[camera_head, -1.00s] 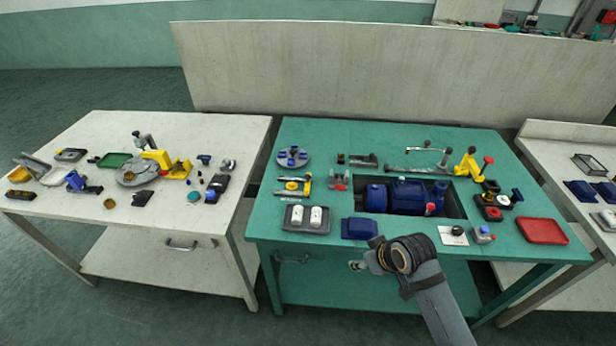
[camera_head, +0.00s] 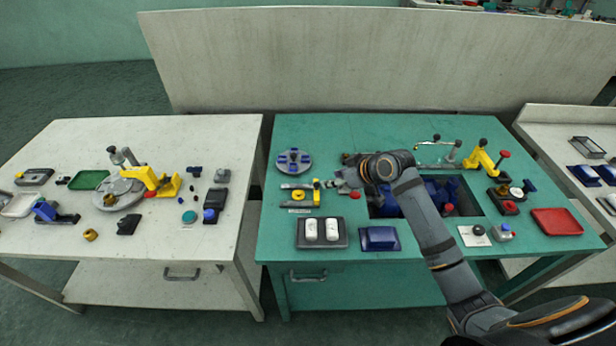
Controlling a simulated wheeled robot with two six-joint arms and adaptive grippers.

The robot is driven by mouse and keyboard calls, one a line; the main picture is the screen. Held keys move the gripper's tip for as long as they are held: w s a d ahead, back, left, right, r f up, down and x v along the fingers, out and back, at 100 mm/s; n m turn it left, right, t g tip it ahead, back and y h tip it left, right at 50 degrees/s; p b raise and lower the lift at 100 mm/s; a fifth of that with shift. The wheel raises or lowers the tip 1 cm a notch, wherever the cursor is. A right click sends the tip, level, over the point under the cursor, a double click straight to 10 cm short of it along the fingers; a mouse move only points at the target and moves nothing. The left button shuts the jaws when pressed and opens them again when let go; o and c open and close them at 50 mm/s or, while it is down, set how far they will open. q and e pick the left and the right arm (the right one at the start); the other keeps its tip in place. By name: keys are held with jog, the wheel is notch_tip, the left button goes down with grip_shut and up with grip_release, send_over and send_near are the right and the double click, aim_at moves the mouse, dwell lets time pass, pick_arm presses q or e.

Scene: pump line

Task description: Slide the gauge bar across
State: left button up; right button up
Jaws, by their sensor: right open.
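A thin silver bar with dark knobs (camera_head: 436,142) stands over a grey rail at the back of the green bench; it looks like the gauge bar, but it is small and I cannot be sure. My right gripper (camera_head: 343,179) reaches over the bench from the lower right and points left. It is open, left of the bar and apart from it, close above a small grey fixture with a red knob (camera_head: 354,194). My wrist and forearm hide part of the rail and of the blue pump (camera_head: 440,190) in its recess. My left gripper is out of view.
A yellow fork-shaped piece (camera_head: 303,194) lies just left of my right gripper. A round grey plate (camera_head: 293,161), a dark tray with white cylinders (camera_head: 321,245), a blue block (camera_head: 379,239), a red tray (camera_head: 556,221) and a yellow stand (camera_head: 482,160) surround the recess.

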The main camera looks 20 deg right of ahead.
aim_at(317, 183)
jog(key=x, duration=0.5)
jog(key=shift+w+a+f, duration=0.1)
jog(key=shift+a+f, duration=0.25)
jog(key=x, duration=0.3)
jog(key=shift+w+f+p, duration=0.2)
jog(key=shift+p, duration=0.1)
jog(key=shift+w+f, duration=0.1)
jog(key=shift+c, duration=1.4)
jog(key=c, duration=0.4)
grip_shut()
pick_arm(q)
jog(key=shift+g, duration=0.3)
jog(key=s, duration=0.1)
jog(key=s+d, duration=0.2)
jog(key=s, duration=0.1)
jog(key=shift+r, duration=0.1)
